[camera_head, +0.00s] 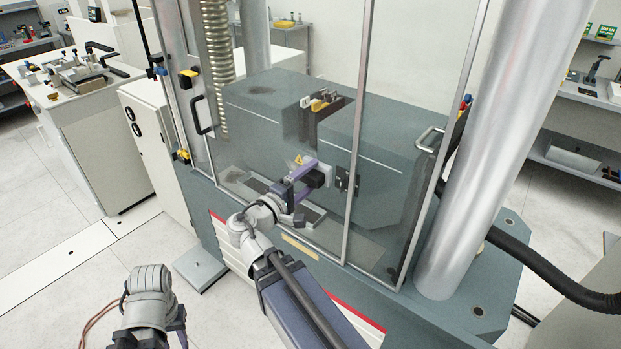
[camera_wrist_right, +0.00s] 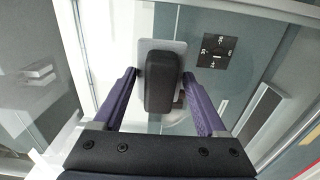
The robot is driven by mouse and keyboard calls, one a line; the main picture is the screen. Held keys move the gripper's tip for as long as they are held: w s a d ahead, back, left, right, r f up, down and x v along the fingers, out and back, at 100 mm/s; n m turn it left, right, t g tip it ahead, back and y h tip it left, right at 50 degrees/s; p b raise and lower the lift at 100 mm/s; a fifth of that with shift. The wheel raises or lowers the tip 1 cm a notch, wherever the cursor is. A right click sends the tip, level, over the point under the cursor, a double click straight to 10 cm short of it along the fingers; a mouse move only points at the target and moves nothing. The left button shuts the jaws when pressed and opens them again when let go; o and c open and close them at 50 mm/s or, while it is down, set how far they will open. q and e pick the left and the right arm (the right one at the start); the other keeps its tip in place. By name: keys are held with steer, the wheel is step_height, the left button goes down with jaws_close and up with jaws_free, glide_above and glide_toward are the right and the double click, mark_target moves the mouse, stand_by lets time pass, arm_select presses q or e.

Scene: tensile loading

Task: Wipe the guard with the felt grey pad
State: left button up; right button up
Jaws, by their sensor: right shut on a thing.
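The guard (camera_head: 388,120) is a clear framed panel across the front of the testing machine. My right gripper (camera_head: 308,179) is in front of it, shut on the black grip of the pad. The pad (camera_wrist_right: 178,45) shows in the right wrist view as a pale grey plate behind its black block-shaped grip (camera_wrist_right: 160,82), between the purple fingers. The plate faces the guard and looks close to it; I cannot tell whether they touch. Brownish marks show near the guard's lower part (camera_head: 360,248). My left arm's wrist shows at lower left in the head view; its fingertips are not clear.
A thick silver column (camera_head: 487,165) and a black hose (camera_head: 545,268) stand at right. A bench with a fixture (camera_head: 85,95) is at left. The floor at lower left is mostly clear.

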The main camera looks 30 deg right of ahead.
mark_target(288, 149)
steer(key=shift+w+a, duration=0.3)
steer(key=shift+w, duration=0.6)
steer(key=shift+w+a, duration=0.25)
steer(key=shift+w, duration=0.65)
steer(key=shift+w+a, duration=0.45)
steer(key=shift+w, duration=0.8)
steer(key=shift+w+a, duration=0.5)
steer(key=shift+w, duration=0.8)
steer(key=shift+w+a, duration=0.45)
steer(key=shift+w, duration=0.8)
steer(key=shift+d+r+p, duration=0.1)
steer(key=shift+r+p, duration=1.1)
steer(key=shift+s, duration=0.1)
steer(key=shift+s+d+f, duration=0.1)
steer(key=shift+s+d, duration=0.05)
steer(key=shift+s, duration=0.25)
steer(key=shift+s+d, duration=0.25)
steer(key=shift+s, duration=0.5)
steer(key=shift+s+d, duration=0.25)
steer(key=shift+s, duration=0.5)
